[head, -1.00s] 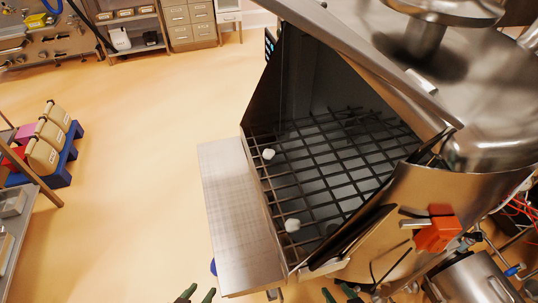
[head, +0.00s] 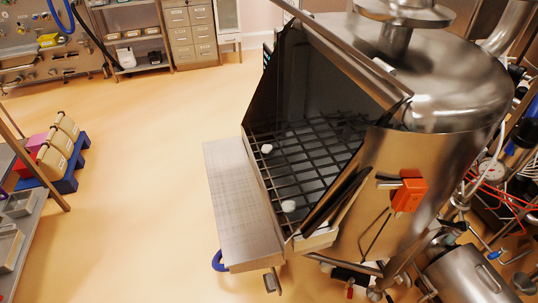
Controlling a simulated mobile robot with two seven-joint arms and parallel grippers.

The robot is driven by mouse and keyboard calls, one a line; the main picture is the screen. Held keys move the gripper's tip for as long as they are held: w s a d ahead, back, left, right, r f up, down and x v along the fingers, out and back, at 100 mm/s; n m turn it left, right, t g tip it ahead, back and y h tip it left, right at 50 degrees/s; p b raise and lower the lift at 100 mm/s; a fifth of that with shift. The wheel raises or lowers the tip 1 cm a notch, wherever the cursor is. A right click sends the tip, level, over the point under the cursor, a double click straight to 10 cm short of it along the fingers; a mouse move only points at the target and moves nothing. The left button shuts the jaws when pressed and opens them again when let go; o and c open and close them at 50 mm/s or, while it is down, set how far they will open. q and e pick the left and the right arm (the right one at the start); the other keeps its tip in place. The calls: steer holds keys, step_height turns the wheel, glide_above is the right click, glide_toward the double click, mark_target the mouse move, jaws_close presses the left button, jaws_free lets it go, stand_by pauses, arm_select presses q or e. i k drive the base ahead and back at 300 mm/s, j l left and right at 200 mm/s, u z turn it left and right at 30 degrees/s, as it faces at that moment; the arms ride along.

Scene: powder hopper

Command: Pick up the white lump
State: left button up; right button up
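Two white lumps lie on the dark metal grate (head: 310,160) inside the open hopper. One white lump (head: 267,149) is toward the back left of the grate. The other white lump (head: 289,206) is nearer the front left, close to the metal side shelf. Neither of my grippers shows in the head view now.
A flat steel shelf (head: 242,200) juts from the hopper's left side. The hopper's steel body (head: 385,165) carries an orange box (head: 409,192). A blue pallet with beige containers (head: 65,155) stands at left. The floor between is clear.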

mark_target(267, 149)
steer(key=k+z, duration=0.15)
steer(key=z, duration=0.95)
steer(key=j+z, duration=0.3)
steer(key=j, duration=0.45)
steer(key=i+j, duration=0.1)
steer(key=j, duration=2.15)
steer(key=i+j, duration=0.15)
steer(key=j, duration=0.95)
steer(key=i+j, duration=0.5)
